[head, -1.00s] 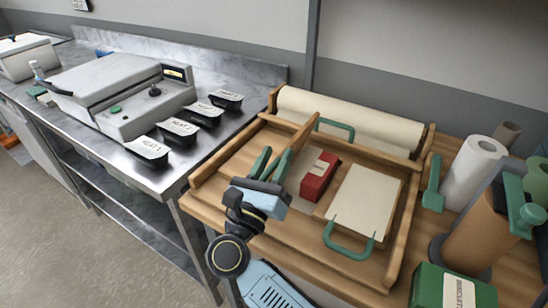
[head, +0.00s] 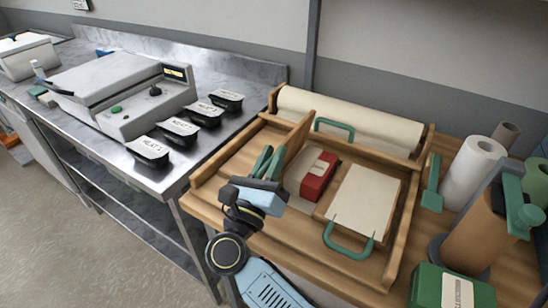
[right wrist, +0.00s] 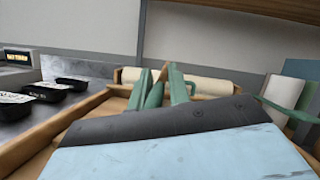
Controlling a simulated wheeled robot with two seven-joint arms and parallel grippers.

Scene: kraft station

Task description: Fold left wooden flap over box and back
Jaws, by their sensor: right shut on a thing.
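The left wooden flap (head: 296,136) stands raised at the left of the work tray, roughly upright. My right gripper (head: 270,161) is shut on its near end; in the right wrist view the green fingers (right wrist: 164,88) sit on either side of the flap's edge. The red box (head: 318,182), with a pale label, lies on cream paper just right of the flap, apart from it. The right board (head: 364,197), pale with a green handle (head: 348,247) at its front, lies flat right of the box. The flap's lower near part is hidden by my gripper. My left gripper is not in view.
A paper roll (head: 345,122) with a green handle lies behind the tray. White and brown rolls and a green carton (head: 452,289) stand at the right. Black meat trays (head: 178,131) and a grill (head: 125,90) are on the steel counter at left.

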